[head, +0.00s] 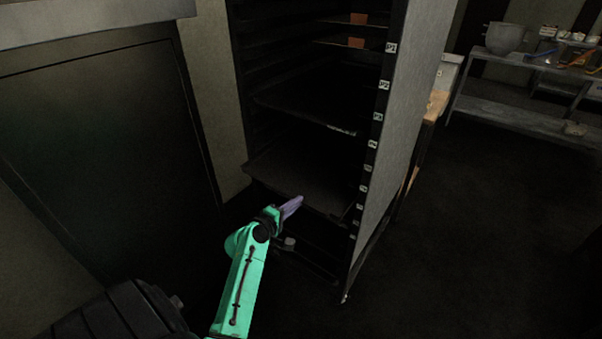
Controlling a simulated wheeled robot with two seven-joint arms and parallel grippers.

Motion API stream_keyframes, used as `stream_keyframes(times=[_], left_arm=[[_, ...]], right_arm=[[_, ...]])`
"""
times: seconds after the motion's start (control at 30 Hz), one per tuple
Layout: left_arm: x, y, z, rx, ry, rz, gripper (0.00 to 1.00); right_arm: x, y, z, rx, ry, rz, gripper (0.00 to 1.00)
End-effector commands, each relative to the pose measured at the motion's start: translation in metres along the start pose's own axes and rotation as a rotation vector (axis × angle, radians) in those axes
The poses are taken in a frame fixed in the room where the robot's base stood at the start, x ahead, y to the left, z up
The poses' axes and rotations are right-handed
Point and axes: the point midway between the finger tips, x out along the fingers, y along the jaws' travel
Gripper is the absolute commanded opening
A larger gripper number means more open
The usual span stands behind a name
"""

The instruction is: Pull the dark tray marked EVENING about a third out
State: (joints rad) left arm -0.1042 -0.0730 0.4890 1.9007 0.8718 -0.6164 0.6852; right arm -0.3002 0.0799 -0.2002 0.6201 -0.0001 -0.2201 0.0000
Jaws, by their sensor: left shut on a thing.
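A dark tray (300,178) lies level in the lower part of a tall dark rack. Its front edge faces me and seems to stick out a little past the rack's front; I can read no marking on it. My left gripper (291,207), with pale purple fingers on a teal arm, is at the front edge of this tray, left of its middle, and is shut on it. The fingertips' exact grip is hard to see in the dark. Another dark tray (300,106) sits higher, with a small pale label too small to read. My right gripper is not in view.
The rack's grey side panel (405,130) stands at right, with small numbered tags down its front post. Upper shelves hold orange items (357,43). A dark door (110,150) stands at left. A metal shelf (520,125) is at the back right. The floor at right is clear.

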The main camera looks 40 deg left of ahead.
Motion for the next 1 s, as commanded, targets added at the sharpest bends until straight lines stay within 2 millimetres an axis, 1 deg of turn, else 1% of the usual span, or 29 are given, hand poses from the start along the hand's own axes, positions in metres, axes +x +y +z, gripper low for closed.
stream_keyframes(times=[0.03,0.07,0.6,1.0], left_arm=[[-0.007,-0.011,0.0,-0.002,-0.002,-0.024,0.0],[-0.009,-0.013,0.0,-0.002,-0.002,-0.024,0.0],[-0.057,-0.02,0.0,-0.002,-0.003,-0.021,0.0],[-0.092,-0.027,0.0,-0.002,-0.001,-0.018,0.0]], right_arm=[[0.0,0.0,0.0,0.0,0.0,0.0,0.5],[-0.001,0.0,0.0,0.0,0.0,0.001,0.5],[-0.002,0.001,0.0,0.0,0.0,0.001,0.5],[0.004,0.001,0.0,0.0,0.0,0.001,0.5]])
